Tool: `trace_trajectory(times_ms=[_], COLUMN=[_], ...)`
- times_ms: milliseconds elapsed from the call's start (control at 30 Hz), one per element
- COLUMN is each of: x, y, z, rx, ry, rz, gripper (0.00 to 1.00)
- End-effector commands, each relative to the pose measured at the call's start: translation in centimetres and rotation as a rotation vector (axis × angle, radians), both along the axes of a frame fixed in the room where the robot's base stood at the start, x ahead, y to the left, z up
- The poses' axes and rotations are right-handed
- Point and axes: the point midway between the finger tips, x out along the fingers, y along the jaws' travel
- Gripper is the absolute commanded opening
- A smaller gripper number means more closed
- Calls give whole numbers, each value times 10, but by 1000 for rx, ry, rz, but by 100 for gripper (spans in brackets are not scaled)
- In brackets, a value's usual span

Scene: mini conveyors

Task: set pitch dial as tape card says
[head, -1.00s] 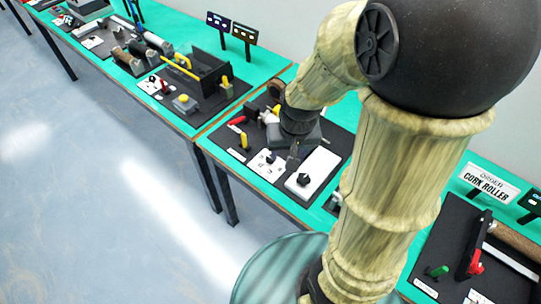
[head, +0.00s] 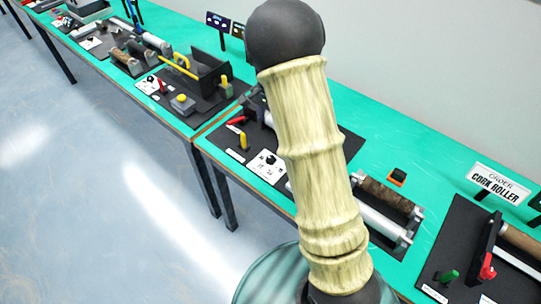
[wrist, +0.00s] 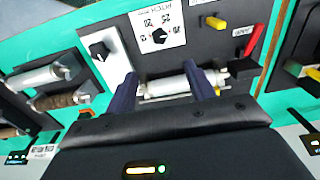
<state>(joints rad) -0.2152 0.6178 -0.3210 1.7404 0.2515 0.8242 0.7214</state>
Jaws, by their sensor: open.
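The pitch dial is a black knob (wrist: 158,36) on a white card marked PITCH (wrist: 176,37) at the top middle of the wrist view. In the head view a dark knob (head: 270,158) sits on a white marked card (head: 264,169) just left of my arm. The dial's setting is too small to read. My gripper (wrist: 161,88) is open, its dark fingers apart over the station's pale roller (wrist: 168,86), short of the dial. Nothing is seen held. My arm hides the gripper in the head view. I cannot make out the tape card.
A white box with a black knob (wrist: 98,49) is left of the dial in the wrist view. A yellow handle (wrist: 216,23) and a red handle (wrist: 254,40) are to its right. In the head view, a roller unit (head: 388,205) and the CORK ROLLER sign (head: 497,185) are at right.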

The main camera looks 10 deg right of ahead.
Motion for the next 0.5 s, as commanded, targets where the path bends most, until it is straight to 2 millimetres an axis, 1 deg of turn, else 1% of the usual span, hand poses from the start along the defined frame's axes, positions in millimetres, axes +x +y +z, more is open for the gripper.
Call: trace_trajectory(times_ms=[133, 233, 500], x=[0, -1, -1], y=[0, -1, -1], z=[-8, -19, -65], rx=[0, 0, 0], ry=[2, 3, 5], rz=[0, -1, -1], gripper=[54, 54, 54])
